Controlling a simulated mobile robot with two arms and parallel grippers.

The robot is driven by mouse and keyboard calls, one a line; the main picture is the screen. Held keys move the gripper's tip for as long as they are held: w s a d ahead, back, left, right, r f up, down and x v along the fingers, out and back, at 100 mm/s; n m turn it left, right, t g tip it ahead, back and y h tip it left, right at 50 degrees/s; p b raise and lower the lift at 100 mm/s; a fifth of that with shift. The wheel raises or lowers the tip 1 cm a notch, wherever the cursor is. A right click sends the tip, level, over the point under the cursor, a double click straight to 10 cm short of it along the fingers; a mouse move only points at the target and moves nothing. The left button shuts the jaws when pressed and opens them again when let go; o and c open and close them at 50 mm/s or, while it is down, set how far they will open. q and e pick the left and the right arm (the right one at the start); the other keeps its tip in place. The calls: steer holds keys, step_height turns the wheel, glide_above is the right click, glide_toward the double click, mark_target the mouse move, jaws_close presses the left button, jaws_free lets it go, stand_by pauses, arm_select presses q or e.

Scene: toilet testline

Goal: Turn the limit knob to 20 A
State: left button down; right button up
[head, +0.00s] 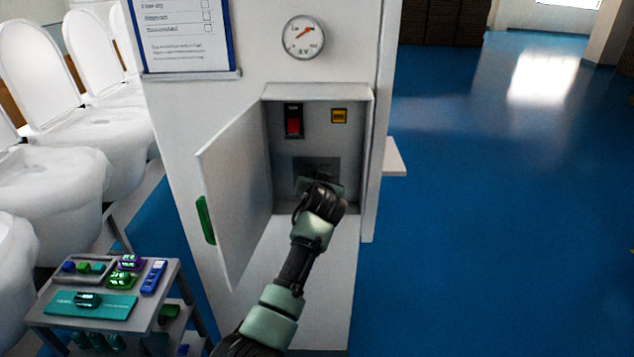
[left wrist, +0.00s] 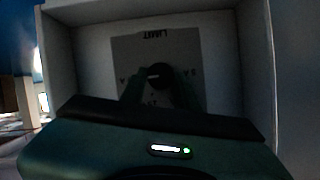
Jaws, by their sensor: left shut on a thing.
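The limit knob (left wrist: 160,75) is a dark round knob on a dark plate (left wrist: 183,48) marked LIMIT, which looks upside down in the left wrist view. The plate (head: 302,165) also shows in the head view, low inside the open wall box. My left gripper (head: 320,183) reaches into the box and is shut on the knob, with a finger on each side of it in the left wrist view (left wrist: 160,88). The gripper covers most of the knob in the head view. The knob's pointer and most scale marks are too dark to read. My right gripper is not in view.
The box door (head: 238,195) with a green handle (head: 205,220) stands open to the left. A red switch (head: 293,121) and a yellow button (head: 339,116) sit above the plate. A round gauge (head: 303,37) is above the box. A loaded cart (head: 150,312) stands lower left.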

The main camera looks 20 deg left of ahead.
arm_select(q)
steer(key=shift+s+f, duration=0.1)
steer(key=shift+f, duration=0.2)
steer(key=c, duration=1)
jaws_free()
steer(key=shift+c, duration=0.2)
steer(key=shift+r, duration=0.15)
steer(key=b+v, duration=0.2)
steer(key=v, duration=0.5)
steer(key=shift+s+r+b, duration=0.2)
steer(key=shift+s+b, duration=0.1)
steer(key=shift+b, duration=0.1)
steer(key=shift+d, duration=0.1)
